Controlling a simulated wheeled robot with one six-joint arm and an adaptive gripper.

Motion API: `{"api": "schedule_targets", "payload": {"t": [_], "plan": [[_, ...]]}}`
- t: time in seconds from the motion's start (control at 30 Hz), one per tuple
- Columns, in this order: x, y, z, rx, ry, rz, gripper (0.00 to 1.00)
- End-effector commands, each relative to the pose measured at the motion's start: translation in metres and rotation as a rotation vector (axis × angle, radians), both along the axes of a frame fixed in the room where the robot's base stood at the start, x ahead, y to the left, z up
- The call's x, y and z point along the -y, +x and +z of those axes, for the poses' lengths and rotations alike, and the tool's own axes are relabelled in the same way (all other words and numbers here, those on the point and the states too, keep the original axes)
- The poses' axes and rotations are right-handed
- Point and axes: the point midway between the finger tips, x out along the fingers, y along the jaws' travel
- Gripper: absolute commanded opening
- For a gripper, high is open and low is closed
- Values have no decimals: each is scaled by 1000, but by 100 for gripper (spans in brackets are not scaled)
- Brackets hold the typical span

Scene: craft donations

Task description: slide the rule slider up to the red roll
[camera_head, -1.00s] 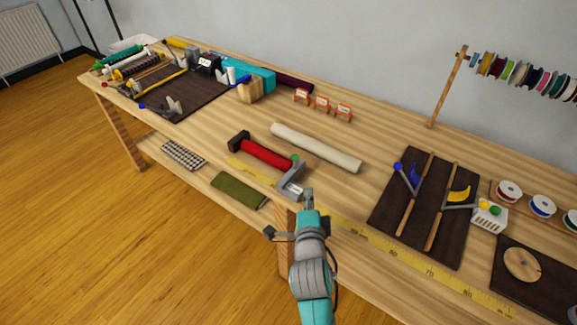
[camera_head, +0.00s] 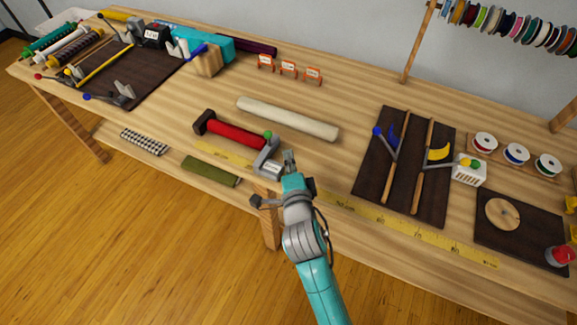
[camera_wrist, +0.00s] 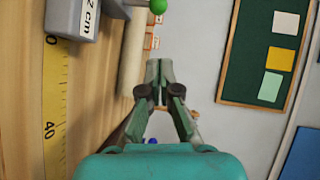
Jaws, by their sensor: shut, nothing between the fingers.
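The red roll (camera_head: 235,135) lies along the wooden table, its left end at a dark end block (camera_head: 203,122). The grey rule slider (camera_head: 268,158) has a green knob and a small label and stands at the roll's right end. I cannot tell whether it touches the roll. The slider also shows at the top left of the wrist view (camera_wrist: 82,18), its label reading "2 cm". My gripper (camera_head: 290,157) is just right of the slider, shut and empty. Its closed fingers (camera_wrist: 159,72) show in the wrist view, apart from the slider.
The yellow rule (camera_head: 385,218) runs along the table's front edge. A cream roll (camera_head: 287,118) lies behind the red roll. A dark board (camera_head: 408,165) with wooden rails and coloured levers stands to the right. Bare table lies between this board and my gripper.

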Motion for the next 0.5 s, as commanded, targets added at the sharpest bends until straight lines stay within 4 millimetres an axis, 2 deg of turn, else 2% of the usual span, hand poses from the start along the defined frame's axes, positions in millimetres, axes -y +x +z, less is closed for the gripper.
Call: {"api": "schedule_targets", "payload": {"t": [0.03,0.23,0.4,0.5], "plan": [[-2,11,-1,0,1,-1,0],[-11,46,-6,0,0,-1,0],[-32,56,-11,-1,0,3,0],[-39,60,-12,0,0,2,0]]}}
